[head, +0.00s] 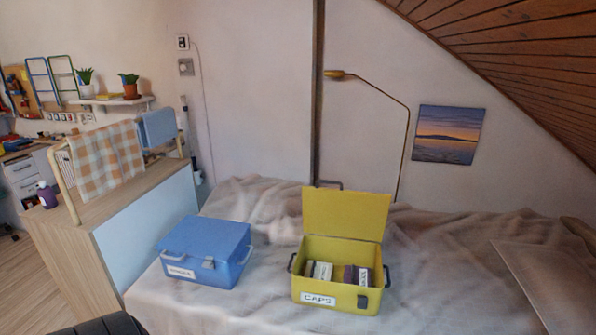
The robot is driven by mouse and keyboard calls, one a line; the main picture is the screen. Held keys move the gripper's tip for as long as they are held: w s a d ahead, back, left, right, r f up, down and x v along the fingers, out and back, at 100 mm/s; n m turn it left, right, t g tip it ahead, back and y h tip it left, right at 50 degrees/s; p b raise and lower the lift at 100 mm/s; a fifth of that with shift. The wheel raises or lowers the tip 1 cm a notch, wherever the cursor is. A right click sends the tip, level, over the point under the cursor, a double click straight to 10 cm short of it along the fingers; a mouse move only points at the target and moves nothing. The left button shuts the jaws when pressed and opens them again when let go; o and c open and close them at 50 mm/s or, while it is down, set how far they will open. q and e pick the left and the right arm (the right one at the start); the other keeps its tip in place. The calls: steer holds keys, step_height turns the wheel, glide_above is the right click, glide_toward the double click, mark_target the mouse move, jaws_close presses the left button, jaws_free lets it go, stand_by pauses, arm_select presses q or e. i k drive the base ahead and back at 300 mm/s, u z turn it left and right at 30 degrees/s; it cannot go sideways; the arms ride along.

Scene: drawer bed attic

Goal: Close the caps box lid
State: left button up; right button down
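The yellow caps box (337,293) stands on the blanket-covered bed, right of the picture's middle, with a white "CAPS" label on its front. Its yellow lid (345,213) stands up, open, hinged at the back edge. Inside are several small packs, some dark and some pale. The box has grey side handles and a dark latch (363,302) on its front. Neither of my grippers shows in the head view.
A closed blue box (206,250) with a label stands to the left on the bed (440,270). A flat pale board (550,280) lies at the right. A wooden cabinet (95,262) with a towel rail is on the left. A thin lamp (408,130) rises behind the box.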

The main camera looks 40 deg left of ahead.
mark_target(341, 214)
steer(key=u, duration=0.95)
steer(key=i, duration=0.85)
steer(key=u, duration=0.9)
